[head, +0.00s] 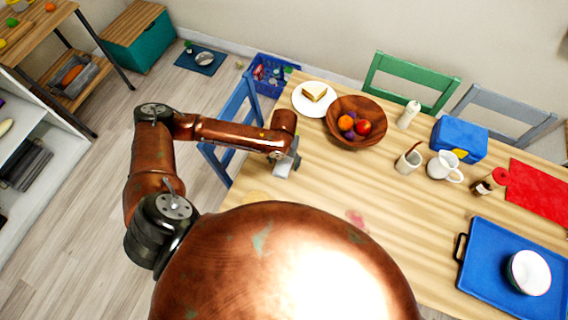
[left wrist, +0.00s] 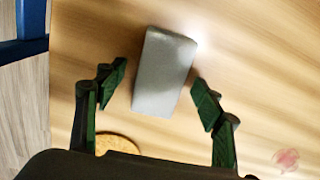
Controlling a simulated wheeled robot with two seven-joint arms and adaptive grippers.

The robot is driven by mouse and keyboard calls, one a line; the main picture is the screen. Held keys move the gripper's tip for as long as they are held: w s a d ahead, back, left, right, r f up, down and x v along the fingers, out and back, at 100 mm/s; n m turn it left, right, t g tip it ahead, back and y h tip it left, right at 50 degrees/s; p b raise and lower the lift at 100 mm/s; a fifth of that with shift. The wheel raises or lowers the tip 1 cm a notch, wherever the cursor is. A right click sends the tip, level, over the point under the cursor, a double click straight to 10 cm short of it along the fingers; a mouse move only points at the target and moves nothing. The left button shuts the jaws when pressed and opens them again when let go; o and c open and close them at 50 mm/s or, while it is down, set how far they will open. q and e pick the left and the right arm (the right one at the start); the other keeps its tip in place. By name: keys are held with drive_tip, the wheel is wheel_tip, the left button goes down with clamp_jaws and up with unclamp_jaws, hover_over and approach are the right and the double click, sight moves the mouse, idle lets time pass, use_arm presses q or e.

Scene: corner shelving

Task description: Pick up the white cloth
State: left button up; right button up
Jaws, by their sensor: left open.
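A pale grey-white, block-like thing, which looks like the folded white cloth (left wrist: 165,72), lies on the wooden table between the fingers of my left gripper (left wrist: 160,78). Both dark green fingers are spread open. The left finger is clearly apart from it; the right fingertip is close to its edge, and I cannot tell if they touch. In the head view, the cloth shows as a small pale patch (head: 281,169) at the table's left edge, partly hidden by my left gripper (head: 291,158). My right gripper is not in view.
A round tan coaster (left wrist: 116,143) lies near the cloth. A blue chair (head: 240,105) stands against the table's left edge. A fruit bowl (head: 341,133) and a plate with a sandwich (head: 305,101) stand beyond my gripper. A blue tray (head: 483,265) is at right.

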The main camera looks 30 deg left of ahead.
use_arm(q)
drive_tip(key=shift+f, duration=0.3)
drive_tip(key=c, duration=1.3)
